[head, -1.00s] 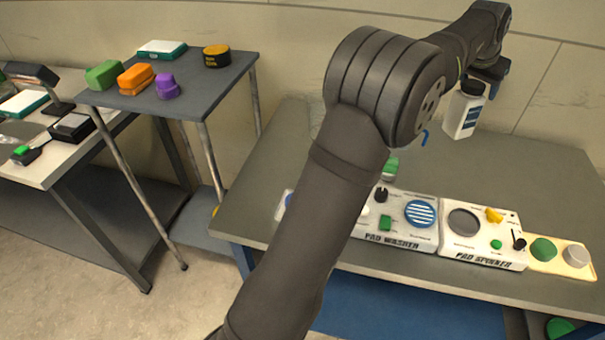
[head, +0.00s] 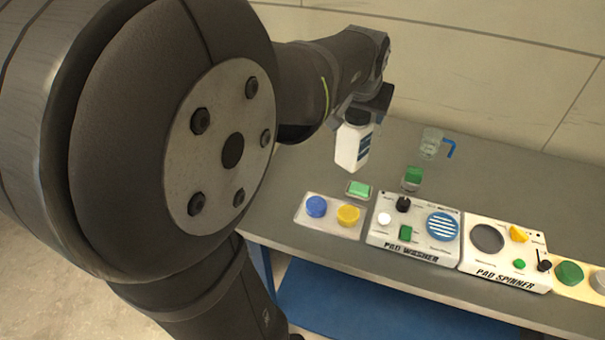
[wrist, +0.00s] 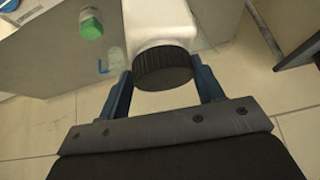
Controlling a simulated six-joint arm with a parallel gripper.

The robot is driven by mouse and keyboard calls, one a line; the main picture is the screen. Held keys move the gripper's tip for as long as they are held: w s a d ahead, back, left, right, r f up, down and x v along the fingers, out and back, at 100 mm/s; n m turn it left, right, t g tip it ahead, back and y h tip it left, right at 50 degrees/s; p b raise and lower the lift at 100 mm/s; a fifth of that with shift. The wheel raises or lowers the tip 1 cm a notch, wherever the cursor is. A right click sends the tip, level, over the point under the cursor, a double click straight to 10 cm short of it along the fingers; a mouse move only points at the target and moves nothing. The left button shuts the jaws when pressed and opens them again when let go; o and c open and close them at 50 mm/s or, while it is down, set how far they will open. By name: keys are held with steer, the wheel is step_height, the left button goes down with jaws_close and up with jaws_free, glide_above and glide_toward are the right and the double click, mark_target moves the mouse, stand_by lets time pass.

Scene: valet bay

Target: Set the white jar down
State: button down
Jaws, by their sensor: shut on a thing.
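The white jar (head: 350,146) has a black cap and a blue label. In the head view it hangs nearly upright over the left part of the grey bench (head: 490,190). My gripper (wrist: 164,78) is shut on the jar near its black cap, with one dark blue finger on each side. In the wrist view the jar's white body (wrist: 160,20) runs out of the top of the frame. The jar's base looks above the bench top, but I cannot tell the exact gap.
A two-button panel (head: 330,222), the pad washer (head: 390,232) and the pad spinner (head: 500,265) line the front edge. Bare bench lies at the back right.

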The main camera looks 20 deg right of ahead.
steer(key=shift+a+f, duration=0.25)
steer(key=shift+a, duration=0.85)
steer(key=w+a+f, duration=0.5)
steer(key=w+f, duration=0.5)
steer(key=f, duration=0.1)
steer(key=shift+w, duration=0.15)
steer(key=shift+c, duration=2)
jaws_free()
steer(key=shift+a+f, duration=0.1)
steer(key=shift+f, duration=0.1)
steer(key=shift+r, duration=0.1)
steer(key=v, duration=1.2)
